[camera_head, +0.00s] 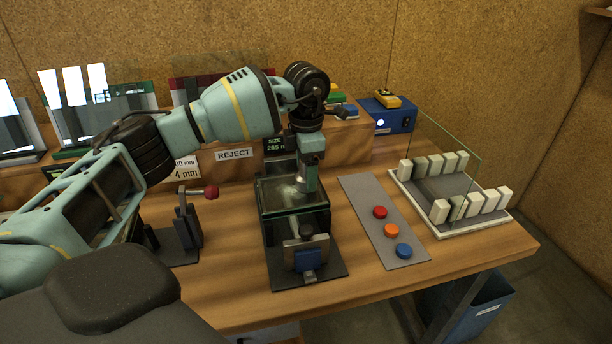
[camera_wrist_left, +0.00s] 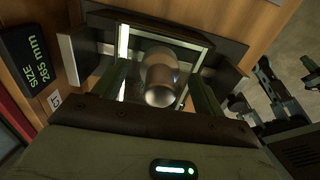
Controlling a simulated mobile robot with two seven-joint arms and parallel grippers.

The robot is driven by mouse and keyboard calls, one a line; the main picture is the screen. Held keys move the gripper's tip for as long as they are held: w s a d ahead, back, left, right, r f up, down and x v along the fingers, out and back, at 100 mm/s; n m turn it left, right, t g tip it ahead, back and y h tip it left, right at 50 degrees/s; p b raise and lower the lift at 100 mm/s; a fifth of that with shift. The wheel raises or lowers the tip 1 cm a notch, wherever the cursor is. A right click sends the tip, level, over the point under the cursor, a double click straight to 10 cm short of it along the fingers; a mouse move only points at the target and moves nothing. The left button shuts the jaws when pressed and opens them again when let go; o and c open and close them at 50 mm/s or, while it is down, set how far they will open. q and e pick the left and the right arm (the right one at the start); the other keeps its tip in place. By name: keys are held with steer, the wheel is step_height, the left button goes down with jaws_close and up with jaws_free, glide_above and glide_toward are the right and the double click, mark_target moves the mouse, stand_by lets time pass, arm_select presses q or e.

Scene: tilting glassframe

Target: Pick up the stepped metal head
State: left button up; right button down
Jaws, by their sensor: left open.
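The stepped metal head (camera_wrist_left: 160,78) is a shiny rounded metal piece in the left wrist view, inside a glass-walled frame. In the head view the frame (camera_head: 293,222) stands on a dark base on the bench. My left gripper (camera_head: 307,186) points down over the frame's top. In the left wrist view its two fingers are apart, one on each side of the metal head. I cannot tell whether they touch it. In the head view the gripper and glass largely hide the metal head. My right gripper is not in view.
A grey panel with red (camera_head: 380,212), orange and blue buttons lies right of the frame. A glass-backed tray (camera_head: 446,233) with several white blocks is farther right. A red-knobbed lever (camera_head: 211,192) stands left. A blue box (camera_head: 388,118) stands behind. Open bench lies in front.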

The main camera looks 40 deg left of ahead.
arm_select(q)
steer(key=shift+c, duration=0.4)
steer(key=c, duration=1.2)
steer(key=shift+c, duration=0.5)
steer(key=shift+r, duration=0.15)
steer(key=shift+r, duration=0.25)
step_height(320, 180, up, 3)
steer(key=shift+f, duration=0.1)
steer(key=s+d+r, duration=0.1)
steer(key=s+d, duration=0.7)
steer(key=s, duration=0.5)
steer(key=shift+s+d+r+b, duration=0.15)
steer(key=shift+s+r+b, duration=0.05)
steer(key=shift+s+b, duration=0.1)
